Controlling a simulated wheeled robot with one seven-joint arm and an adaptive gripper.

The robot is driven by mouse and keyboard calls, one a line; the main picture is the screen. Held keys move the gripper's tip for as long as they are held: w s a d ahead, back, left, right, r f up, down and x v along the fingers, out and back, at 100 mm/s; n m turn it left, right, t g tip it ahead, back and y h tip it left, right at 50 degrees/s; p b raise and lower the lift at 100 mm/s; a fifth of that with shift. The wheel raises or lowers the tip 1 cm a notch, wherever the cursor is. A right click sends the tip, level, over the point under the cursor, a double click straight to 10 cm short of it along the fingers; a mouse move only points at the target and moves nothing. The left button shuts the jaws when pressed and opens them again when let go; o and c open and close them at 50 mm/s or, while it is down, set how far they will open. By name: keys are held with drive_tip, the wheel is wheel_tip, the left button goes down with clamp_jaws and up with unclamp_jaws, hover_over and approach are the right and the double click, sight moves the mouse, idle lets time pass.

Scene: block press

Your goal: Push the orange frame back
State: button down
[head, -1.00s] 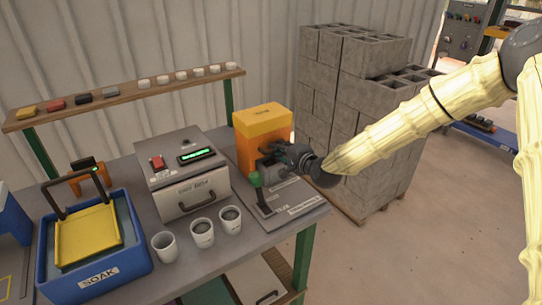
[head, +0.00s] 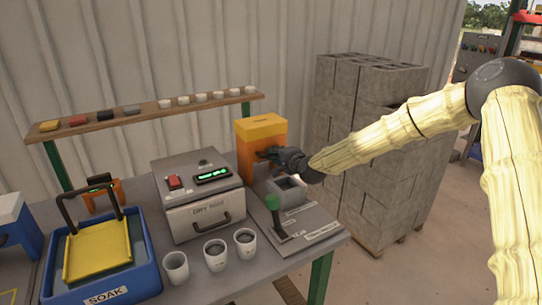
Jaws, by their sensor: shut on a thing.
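The orange frame (head: 262,132) is a tall box-like part at the back of the grey press plate (head: 316,229). My gripper (head: 268,157) is at its front right side, shut on its front, though the exact grip point is small and dark. A square grey mould with an open top (head: 288,187) shows just in front of the frame, below my gripper. My arm reaches in from the right.
A lever with a green knob (head: 273,203) stands at the front of the plate. A grey oven-like box (head: 200,200), several cups (head: 215,254) and a blue soak tub (head: 145,262) are to the left. Stacked grey blocks (head: 345,130) stand behind on the right.

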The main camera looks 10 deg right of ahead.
drive_tip(key=shift+w+r, duration=0.1)
drive_tip(key=shift+r, duration=0.05)
drive_tip(key=c, duration=1.5)
unclamp_jaws()
drive_tip(key=shift+w, duration=0.1)
drive_tip(key=v, duration=1.2)
